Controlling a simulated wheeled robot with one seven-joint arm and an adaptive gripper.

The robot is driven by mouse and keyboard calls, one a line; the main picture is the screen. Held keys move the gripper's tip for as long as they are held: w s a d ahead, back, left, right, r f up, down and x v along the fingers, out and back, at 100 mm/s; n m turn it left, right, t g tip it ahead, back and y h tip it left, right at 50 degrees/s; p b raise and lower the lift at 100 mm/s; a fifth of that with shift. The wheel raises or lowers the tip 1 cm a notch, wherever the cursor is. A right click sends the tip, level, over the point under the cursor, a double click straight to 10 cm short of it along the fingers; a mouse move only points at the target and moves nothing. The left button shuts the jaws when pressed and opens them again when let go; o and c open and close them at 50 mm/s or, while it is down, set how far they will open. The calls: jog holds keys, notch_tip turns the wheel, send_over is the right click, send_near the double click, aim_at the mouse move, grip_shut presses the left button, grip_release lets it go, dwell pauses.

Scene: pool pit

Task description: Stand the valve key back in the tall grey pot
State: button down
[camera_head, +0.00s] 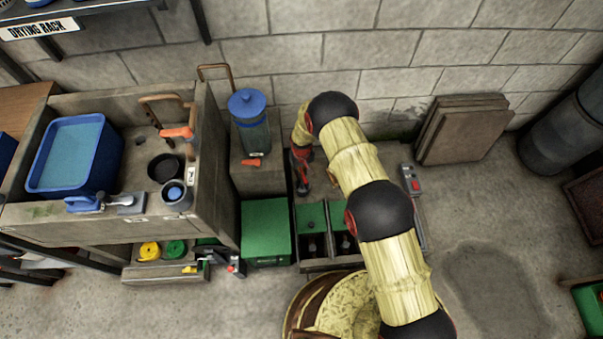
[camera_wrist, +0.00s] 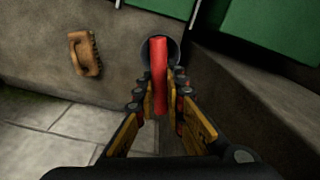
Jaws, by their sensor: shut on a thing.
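My gripper (camera_head: 303,184) reaches down just beyond the back of the divided box, its fingers small and dark in the head view. In the wrist view my gripper (camera_wrist: 160,82) is shut on a red bar, which I take to be the valve key (camera_wrist: 160,90). The bar runs away from me between the fingers. A dark grey round rim (camera_wrist: 145,48) shows around or behind its far end. I cannot tell whether this is the tall grey pot, or whether the bar is inside it. The rest of the key is hidden.
A divided box with green panels (camera_head: 312,215) stands below my arm, beside a green box (camera_head: 265,228). A blue-lidded container (camera_head: 248,108) stands left of my gripper. A brown-handled brush (camera_wrist: 85,54) shows in the wrist view. Open floor (camera_head: 455,220) lies right.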

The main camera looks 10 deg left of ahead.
jog(key=shift+f, duration=0.2)
jog(key=c, duration=1.8)
grip_release()
jog(key=shift+o, duration=0.2)
jog(key=shift+r+p, duration=1.95)
jog(key=shift+r, duration=2.05)
